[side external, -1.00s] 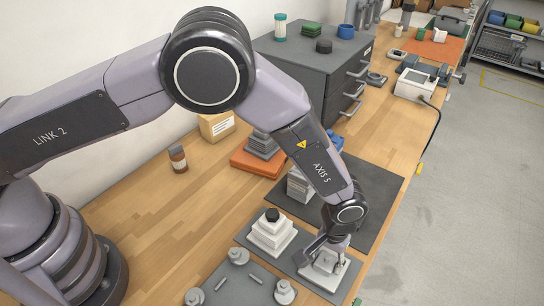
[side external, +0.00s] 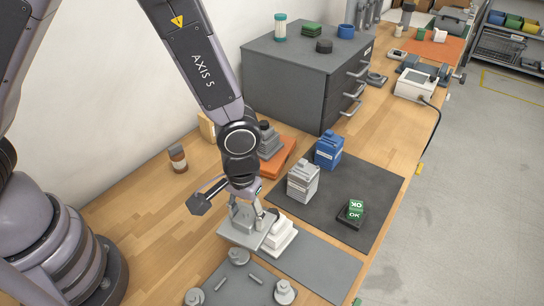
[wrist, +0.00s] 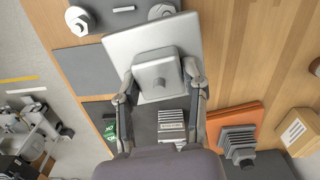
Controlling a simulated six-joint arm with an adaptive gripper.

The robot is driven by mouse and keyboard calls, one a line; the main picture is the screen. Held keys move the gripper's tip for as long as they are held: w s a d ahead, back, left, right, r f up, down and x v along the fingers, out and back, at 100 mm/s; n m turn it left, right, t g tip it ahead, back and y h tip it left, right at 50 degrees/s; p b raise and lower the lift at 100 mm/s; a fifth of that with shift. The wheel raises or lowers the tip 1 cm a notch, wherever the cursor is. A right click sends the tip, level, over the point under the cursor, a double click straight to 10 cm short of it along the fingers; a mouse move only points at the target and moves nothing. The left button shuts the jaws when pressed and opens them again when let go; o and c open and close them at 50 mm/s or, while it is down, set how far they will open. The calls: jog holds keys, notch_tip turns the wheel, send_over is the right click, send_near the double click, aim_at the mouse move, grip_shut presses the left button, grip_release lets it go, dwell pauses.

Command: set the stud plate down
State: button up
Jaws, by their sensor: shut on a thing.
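My gripper (side external: 243,212) is shut on the stud plate (side external: 233,233), a flat light-grey plate with a raised square block and a round stud. In the wrist view, the fingers of my gripper (wrist: 160,90) stand on either side of the block, and the plate (wrist: 180,35) reaches beyond them. A white stepped stack (side external: 285,239) shows at the plate's right edge in the side view. The plate covers part of it there, and I cannot tell whether they touch. In the wrist view the stack is hidden.
A grey mat (side external: 325,272) lies bare to the right. A grey fixture plate (side external: 235,286) with round pegs lies at the front. A grey-white block unit (side external: 302,182), a blue unit (side external: 328,151) and a green OK display (side external: 355,211) stand on the dark mat (side external: 375,190).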

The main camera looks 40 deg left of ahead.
jog(key=w+a+f+n, duration=0.1)
jog(key=a+f+n, duration=0.1)
jog(key=a, duration=0.5)
jog(key=w+a+f+n, duration=0.1)
jog(key=a+f+n, duration=0.1)
jog(key=a, duration=0.5)
jog(key=w+a+f+n, duration=0.1)
jog(key=a+f+n, duration=0.2)
jog(key=a, duration=0.4)
jog(key=shift+w+f, duration=0.2)
jog(key=shift+w, duration=0.05)
jog(key=shift+d+f, duration=0.1)
jog(key=shift+f, duration=1.95)
jog(key=o, duration=1.2)
jog(key=shift+f, duration=0.1)
